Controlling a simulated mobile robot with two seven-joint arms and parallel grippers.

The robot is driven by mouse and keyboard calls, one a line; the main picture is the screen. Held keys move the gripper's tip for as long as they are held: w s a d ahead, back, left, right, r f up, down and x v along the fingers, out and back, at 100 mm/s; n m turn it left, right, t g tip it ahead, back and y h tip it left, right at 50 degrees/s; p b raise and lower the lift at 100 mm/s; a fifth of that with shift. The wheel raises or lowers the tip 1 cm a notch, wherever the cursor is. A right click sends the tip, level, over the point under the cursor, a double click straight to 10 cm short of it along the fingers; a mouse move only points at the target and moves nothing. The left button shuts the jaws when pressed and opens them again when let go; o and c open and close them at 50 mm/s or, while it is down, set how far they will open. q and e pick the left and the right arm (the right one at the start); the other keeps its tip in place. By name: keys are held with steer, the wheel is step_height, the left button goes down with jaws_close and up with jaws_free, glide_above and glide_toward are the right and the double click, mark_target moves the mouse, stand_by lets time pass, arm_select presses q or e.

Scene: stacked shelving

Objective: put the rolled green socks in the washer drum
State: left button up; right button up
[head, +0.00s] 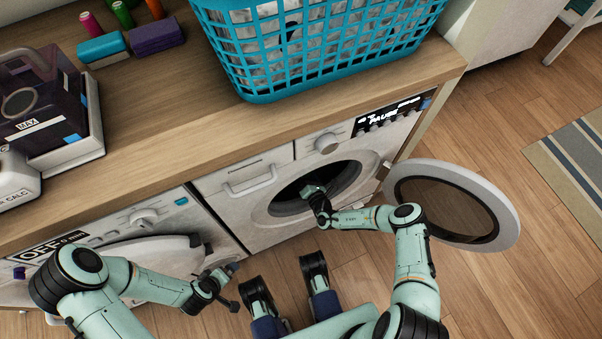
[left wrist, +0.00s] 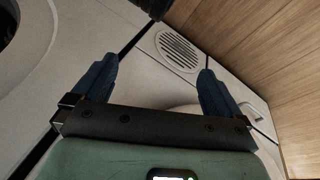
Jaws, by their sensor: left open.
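The washer drum (head: 345,178) shows as a dark round opening in the white front-loading washer (head: 236,213). The washer's round door (head: 452,204) is swung open to the right. My right arm reaches into the opening, and my right gripper (head: 314,190) is at the drum mouth, small and partly in shadow; whether it is open or shut I cannot tell. I cannot make out the rolled green socks. My left gripper (head: 233,286) is low in front of the appliances; in the left wrist view its blue fingers (left wrist: 158,85) are apart with nothing between them.
A blue laundry basket (head: 262,87) with pale cloth stands on the wooden counter (head: 190,120). A second appliance with an OFF display (head: 60,245) stands at left. A dark clear container (head: 45,105) and small boxes (head: 157,37) are on the counter.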

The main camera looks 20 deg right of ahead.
steer(key=shift+w, duration=0.1)
steer(key=o, duration=0.7)
steer(key=shift+c, duration=0.2)
